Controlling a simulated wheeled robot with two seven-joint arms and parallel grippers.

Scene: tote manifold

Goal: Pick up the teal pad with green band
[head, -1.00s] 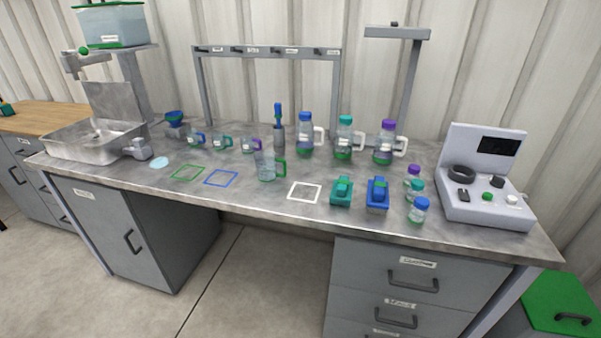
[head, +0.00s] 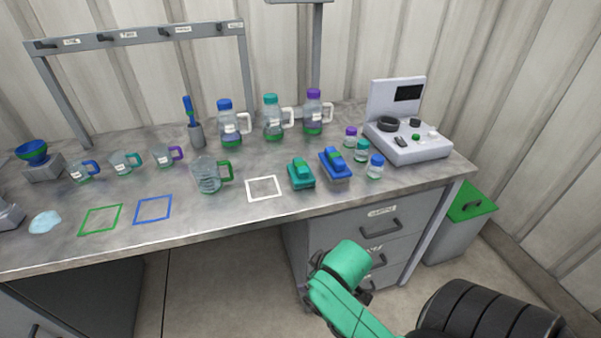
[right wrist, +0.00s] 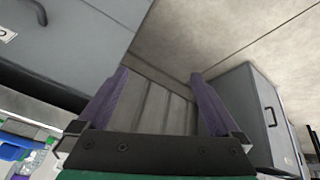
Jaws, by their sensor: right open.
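A teal pad (head: 301,175) sits near the front edge of the bench, right of the white square outline; a green band on it is hard to make out at this size. A blue pad (head: 335,166) with a green strip on top stands just right of it. My right arm reaches in from the lower right of the head view, below the bench front, its gripper not clearly visible there. In the right wrist view my right gripper (right wrist: 160,76) has its two purple fingers apart with nothing between them. My left gripper is not in view.
Small capped bottles (head: 361,151) stand right of the pads, before a grey console (head: 408,150). A clear mug with green handle (head: 207,175) stands left of the white outline (head: 264,188). Taller bottles (head: 272,118) stand behind. Drawers (head: 375,235) lie below the bench edge.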

